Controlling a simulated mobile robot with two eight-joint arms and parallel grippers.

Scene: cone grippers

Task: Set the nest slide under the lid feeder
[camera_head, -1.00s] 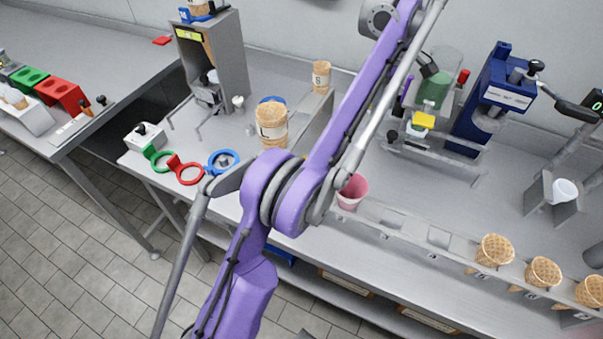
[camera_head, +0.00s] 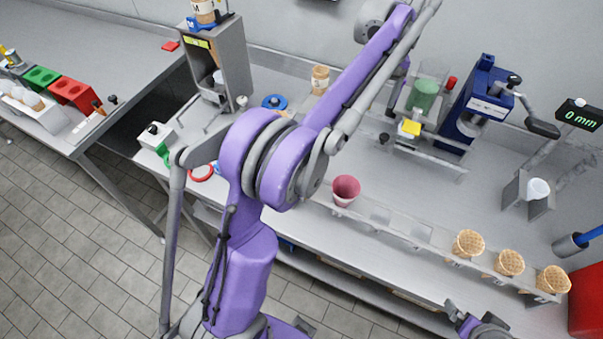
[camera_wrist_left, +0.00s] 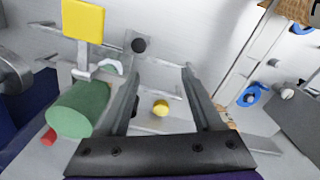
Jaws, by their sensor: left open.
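A green cylinder (camera_head: 424,95) stands in a grey frame at the back right and looks like the lid feeder. It also shows in the left wrist view (camera_wrist_left: 80,108). Below it, a grey rail assembly with a black knob (camera_head: 384,138) looks like the nest slide; the knob shows in the left wrist view (camera_wrist_left: 138,45). A yellow plate (camera_head: 410,128) sits in front of the cylinder. My left gripper (camera_wrist_left: 162,70) is open and empty, beside the cylinder and near the knob. My arm partly hides it in the head view. My right arm barely shows at the bottom right.
A blue press (camera_head: 480,105) stands right of the cylinder. A pink cup (camera_head: 345,190) and several waffle cones (camera_head: 510,262) sit in a rail along the bench front. A grey dispenser (camera_head: 218,65) stands at the left. The bench between is fairly clear.

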